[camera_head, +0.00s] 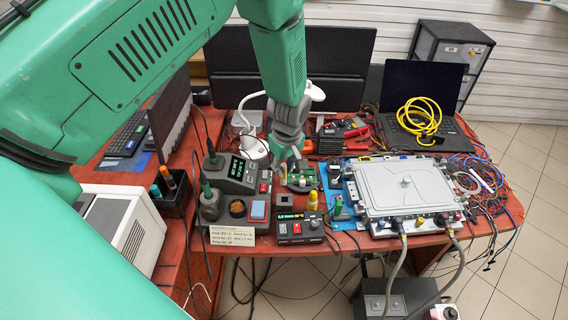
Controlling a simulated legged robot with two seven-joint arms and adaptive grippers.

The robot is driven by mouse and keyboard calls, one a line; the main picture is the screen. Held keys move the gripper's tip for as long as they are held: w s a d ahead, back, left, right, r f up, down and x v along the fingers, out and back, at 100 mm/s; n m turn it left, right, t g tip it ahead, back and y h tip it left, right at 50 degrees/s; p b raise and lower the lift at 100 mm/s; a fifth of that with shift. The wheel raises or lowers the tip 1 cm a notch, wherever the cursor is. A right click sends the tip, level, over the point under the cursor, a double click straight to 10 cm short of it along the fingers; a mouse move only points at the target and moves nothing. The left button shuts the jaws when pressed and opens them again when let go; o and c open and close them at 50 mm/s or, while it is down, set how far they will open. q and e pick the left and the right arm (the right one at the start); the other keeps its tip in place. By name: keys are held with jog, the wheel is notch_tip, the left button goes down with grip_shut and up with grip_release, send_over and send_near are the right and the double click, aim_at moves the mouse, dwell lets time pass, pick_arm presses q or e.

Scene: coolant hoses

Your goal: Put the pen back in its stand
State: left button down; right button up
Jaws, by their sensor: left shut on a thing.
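My left gripper (286,158) reaches down over the middle of the bench. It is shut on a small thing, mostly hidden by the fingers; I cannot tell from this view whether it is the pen. My right gripper is not in view.
A soldering station (236,172) stands left of the gripper and a second control box (299,230) in front. A large grey metal case (405,188) fills the right. Loose cables (492,190) crowd the right edge.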

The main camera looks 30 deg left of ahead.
aim_at(285, 178)
pick_arm(q)
jog(key=shift+f, duration=0.35)
jog(key=f+b, duration=0.3)
jog(key=f, duration=0.1)
jog(key=shift+w+a+f, duration=0.1)
jog(key=shift+w+a, duration=0.1)
jog(key=shift+w, duration=0.15)
jog(key=shift+f, duration=0.15)
jog(key=shift+w+d, duration=0.2)
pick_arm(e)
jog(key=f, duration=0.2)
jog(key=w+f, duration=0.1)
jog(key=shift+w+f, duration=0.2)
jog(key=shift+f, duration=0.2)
pick_arm(q)
jog(key=shift+s+a, duration=0.1)
jog(key=shift+s, duration=0.05)
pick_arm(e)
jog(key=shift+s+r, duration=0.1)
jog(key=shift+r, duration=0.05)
pick_arm(q)
jog(key=shift+a, duration=0.1)
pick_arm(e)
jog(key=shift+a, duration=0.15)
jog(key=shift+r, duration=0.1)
pick_arm(q)
jog(key=shift+d, duration=0.2)
